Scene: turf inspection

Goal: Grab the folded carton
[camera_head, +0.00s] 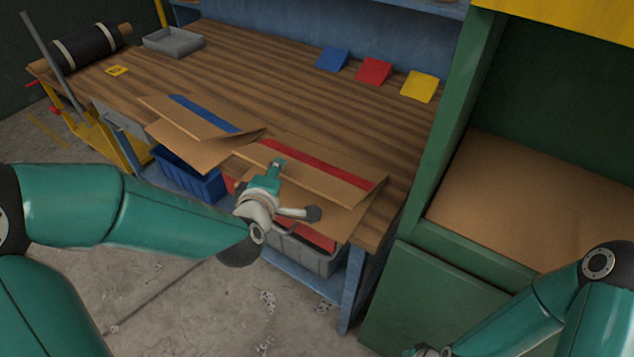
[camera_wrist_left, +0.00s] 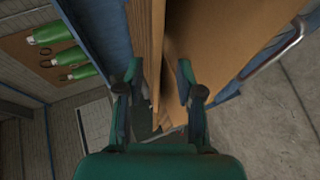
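Two folded cartons lie on the wooden workbench and jut over its front edge in the head view. One has a blue stripe (camera_head: 200,112); the other has a red stripe (camera_head: 325,165). My left gripper (camera_head: 276,168) is at the front left part of the red-striped carton. In the left wrist view its fingers (camera_wrist_left: 159,82) are spread, with the edge of a brown cardboard panel (camera_wrist_left: 157,45) between them and gaps showing. I cannot tell whether either finger touches it.
Below the bench (camera_head: 300,95) are a blue bin (camera_head: 190,180) and a grey bin (camera_head: 318,258). A grey tray (camera_head: 173,42) and blue, red and yellow pieces sit farther back. A green cabinet (camera_head: 440,285) stands close on the right.

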